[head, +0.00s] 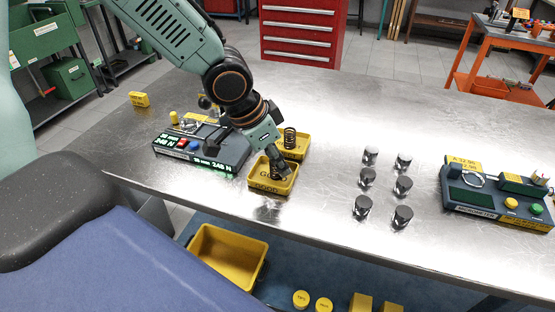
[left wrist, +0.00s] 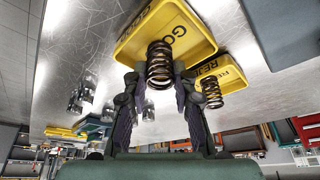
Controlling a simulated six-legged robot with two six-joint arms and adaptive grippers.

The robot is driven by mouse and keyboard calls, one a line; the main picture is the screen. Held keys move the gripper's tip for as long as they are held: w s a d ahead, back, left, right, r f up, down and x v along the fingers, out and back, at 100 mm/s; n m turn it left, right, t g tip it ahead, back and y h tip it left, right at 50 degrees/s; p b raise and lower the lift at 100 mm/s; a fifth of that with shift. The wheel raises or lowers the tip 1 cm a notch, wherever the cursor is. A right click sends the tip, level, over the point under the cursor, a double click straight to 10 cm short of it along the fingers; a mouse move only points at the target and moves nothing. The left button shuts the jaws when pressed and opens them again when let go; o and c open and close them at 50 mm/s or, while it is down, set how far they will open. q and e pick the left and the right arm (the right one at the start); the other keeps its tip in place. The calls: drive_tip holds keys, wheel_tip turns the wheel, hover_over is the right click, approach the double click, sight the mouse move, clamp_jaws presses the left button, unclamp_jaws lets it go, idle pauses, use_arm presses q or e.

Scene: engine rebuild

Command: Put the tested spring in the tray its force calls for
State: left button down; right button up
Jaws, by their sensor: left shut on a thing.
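My left gripper (head: 277,171) is shut on a dark coil spring (left wrist: 160,62), which stands between its two fingertips in the left wrist view. Gripper and spring are at the yellow GOOD tray (head: 263,186), inside its outline in the head view. I cannot tell whether the spring touches the tray floor. Behind it is the yellow REJECT tray (head: 301,154), with another spring (head: 290,138) standing in it. My right gripper is not in view.
Several metal pistons (head: 368,178) stand on the steel bench (head: 325,200) right of the trays. A second device with yellow and green buttons (head: 497,195) is at the right end. A yellow bin (head: 228,255) sits below the front edge.

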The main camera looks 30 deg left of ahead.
use_arm(q)
drive_tip(key=shift+s+f, duration=0.1)
drive_tip(key=shift+f, duration=0.05)
drive_tip(key=c, duration=1.5)
unclamp_jaws()
drive_tip(key=shift+s+a+f, duration=0.1)
drive_tip(key=shift+a, duration=0.25)
drive_tip(key=shift+c, duration=0.2)
drive_tip(key=shift+o, duration=0.8)
drive_tip(key=shift+a, duration=0.2)
drive_tip(key=shift+o, duration=1.4)
drive_tip(key=shift+d, duration=0.1)
drive_tip(key=shift+w+d, duration=0.2)
drive_tip(key=shift+d, duration=0.15)
drive_tip(key=shift+s+a, duration=0.15)
drive_tip(key=shift+a, duration=0.1)
drive_tip(key=shift+a+r, duration=0.15)
drive_tip(key=shift+r, duration=0.1)
drive_tip(key=p+v, duration=0.8)
drive_tip(key=v, duration=0.3)
drive_tip(key=shift+s+r, duration=0.1)
drive_tip(key=shift+r, duration=0.3)
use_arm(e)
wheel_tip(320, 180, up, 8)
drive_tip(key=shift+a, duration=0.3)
